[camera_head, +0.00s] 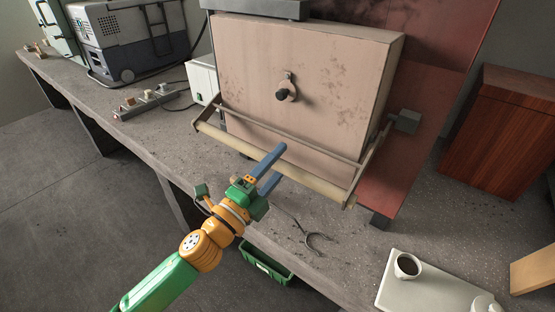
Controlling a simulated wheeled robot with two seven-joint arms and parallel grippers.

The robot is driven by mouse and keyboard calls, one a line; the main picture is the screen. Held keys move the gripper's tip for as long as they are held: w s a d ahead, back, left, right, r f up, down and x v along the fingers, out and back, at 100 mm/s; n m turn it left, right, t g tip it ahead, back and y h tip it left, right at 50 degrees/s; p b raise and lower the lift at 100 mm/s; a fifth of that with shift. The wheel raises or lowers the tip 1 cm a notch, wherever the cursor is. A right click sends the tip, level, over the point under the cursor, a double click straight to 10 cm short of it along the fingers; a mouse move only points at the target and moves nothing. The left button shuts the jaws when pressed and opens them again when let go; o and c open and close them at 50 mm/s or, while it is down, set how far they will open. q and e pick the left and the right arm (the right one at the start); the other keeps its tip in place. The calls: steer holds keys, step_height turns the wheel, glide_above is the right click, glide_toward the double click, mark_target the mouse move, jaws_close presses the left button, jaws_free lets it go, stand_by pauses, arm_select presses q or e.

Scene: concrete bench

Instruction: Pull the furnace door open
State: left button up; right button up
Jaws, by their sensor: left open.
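The furnace (330,85) stands on the bench with its pale, stained door facing me. The door looks closed, with a round dark knob (283,94) in its middle. A long pale handle bar (315,183) runs across the front below, carried by metal side arms. My left gripper (277,163) is open at the middle of this bar. Its blue upper finger crosses in front of or over the bar, and the lower finger is near the bar's lower side. I cannot tell whether either finger touches it. My right gripper is out of view.
A grey cooler box (130,40) and a small switch strip (143,104) stand on the bench at left. Tongs (312,240) lie near the front edge. A white tray (390,292) with a dark-filled cup (407,266) is at lower right. A green crate (266,266) is below the edge.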

arm_select(q)
jaws_close()
steer(key=shift+r, duration=0.1)
stand_by(1.3)
